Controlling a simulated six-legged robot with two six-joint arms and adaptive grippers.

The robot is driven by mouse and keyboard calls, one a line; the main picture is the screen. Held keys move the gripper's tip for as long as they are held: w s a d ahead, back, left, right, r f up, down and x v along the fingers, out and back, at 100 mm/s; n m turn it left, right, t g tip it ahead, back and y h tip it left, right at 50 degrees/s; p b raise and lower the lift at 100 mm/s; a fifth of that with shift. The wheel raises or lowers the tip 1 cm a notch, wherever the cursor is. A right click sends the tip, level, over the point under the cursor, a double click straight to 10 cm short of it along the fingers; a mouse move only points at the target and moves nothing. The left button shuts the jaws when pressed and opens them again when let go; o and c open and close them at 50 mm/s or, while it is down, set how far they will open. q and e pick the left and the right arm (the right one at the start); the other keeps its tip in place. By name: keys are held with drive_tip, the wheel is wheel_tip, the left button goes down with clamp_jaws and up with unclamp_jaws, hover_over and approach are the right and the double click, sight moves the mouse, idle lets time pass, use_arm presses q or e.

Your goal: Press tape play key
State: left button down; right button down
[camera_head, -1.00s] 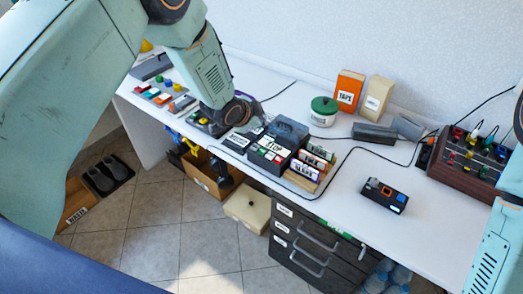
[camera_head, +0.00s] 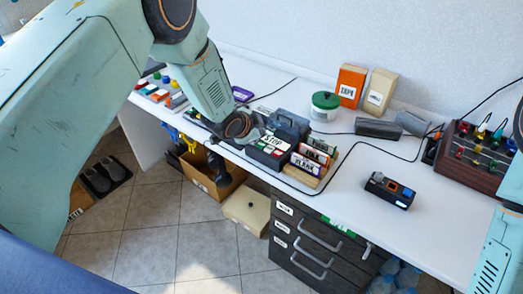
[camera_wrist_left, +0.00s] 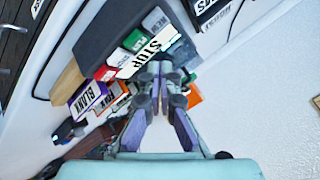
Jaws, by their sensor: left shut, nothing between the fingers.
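The dark tape player (camera_head: 291,124) sits on the white desk, and its body also shows at upper left in the left wrist view (camera_wrist_left: 108,28). Along its front are red, white and green keys and a white STOP label (camera_wrist_left: 148,52). A green key (camera_wrist_left: 134,41) shows beside that label. No PLAY word is readable. My left gripper (camera_wrist_left: 162,72) is shut and empty, its fingertips at the STOP label's edge in the wrist view; I cannot tell if they touch. In the head view its wrist hides part of the player's left side. My right gripper is out of view.
Labelled cassettes (camera_head: 308,162) stand in a wooden rack right of the player. A black cable crosses the desk. A small black device (camera_head: 389,190) lies right, with clear desk around it.

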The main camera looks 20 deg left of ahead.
sight(261, 145)
use_arm(q)
drive_tip(key=shift+f+b, duration=0.3)
drive_tip(key=shift+f, duration=0.5)
drive_tip(key=shift+d+r, duration=0.1)
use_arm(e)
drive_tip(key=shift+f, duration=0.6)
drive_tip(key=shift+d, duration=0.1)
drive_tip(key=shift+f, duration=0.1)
use_arm(q)
drive_tip(key=shift+f+b, duration=0.3)
drive_tip(key=shift+f, duration=0.2)
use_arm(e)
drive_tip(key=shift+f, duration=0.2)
